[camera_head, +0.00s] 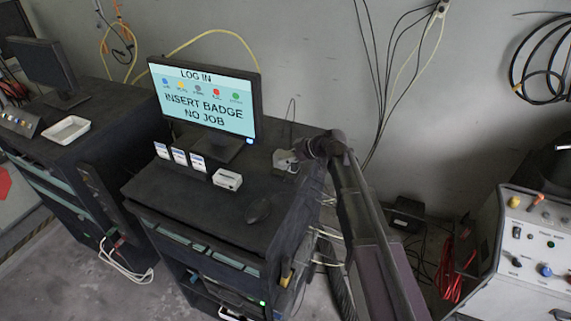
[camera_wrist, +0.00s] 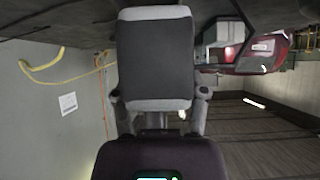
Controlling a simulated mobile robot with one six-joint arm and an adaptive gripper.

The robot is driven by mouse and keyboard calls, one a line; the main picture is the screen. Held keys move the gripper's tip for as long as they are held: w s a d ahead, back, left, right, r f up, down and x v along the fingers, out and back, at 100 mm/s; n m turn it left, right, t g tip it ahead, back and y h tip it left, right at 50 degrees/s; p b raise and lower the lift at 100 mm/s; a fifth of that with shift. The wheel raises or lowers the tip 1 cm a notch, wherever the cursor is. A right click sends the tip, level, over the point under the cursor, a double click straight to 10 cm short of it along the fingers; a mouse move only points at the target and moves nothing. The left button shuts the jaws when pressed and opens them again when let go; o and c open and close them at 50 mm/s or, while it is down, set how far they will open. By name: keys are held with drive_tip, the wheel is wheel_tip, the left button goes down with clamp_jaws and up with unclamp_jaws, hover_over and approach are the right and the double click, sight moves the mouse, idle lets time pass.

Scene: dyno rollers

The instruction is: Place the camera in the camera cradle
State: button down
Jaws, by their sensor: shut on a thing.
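In the wrist view my gripper (camera_wrist: 158,98) has a finger on each side of a blocky thing, which I take to be the camera (camera_wrist: 155,58). It has a dark face and light grey ends, and it sits between the fingertips. In the head view my arm reaches from the lower right to the right back corner of the middle bench. My gripper (camera_head: 309,149) is small there and partly hidden. I cannot tell whether that is the camera, the camera cradle or both.
The middle bench (camera_head: 160,192) bears a monitor (camera_head: 207,105), several small cards (camera_head: 180,157), a white box (camera_head: 227,179) and a mouse (camera_head: 259,210). A control cabinet (camera_head: 535,245) stands at the right. Cables hang on the wall.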

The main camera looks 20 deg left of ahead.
drive_tip(key=shift+w+a, duration=0.4)
drive_tip(key=shift+w, duration=0.1)
wheel_tip(320, 180, down, 4)
drive_tip(key=b, duration=0.3)
drive_tip(key=shift+r+b, duration=0.15)
drive_tip(key=shift+b, duration=0.2)
drive_tip(key=shift+c, duration=0.6)
unclamp_jaws()
drive_tip(key=shift+r, duration=0.1)
drive_tip(key=shift+d+r+p, duration=0.25)
drive_tip(key=shift+r+p, duration=0.05)
drive_tip(key=shift+p, duration=0.1)
drive_tip(key=p+v, duration=0.6)
drive_tip(key=v, duration=0.5)
drive_tip(key=shift+p, duration=0.3)
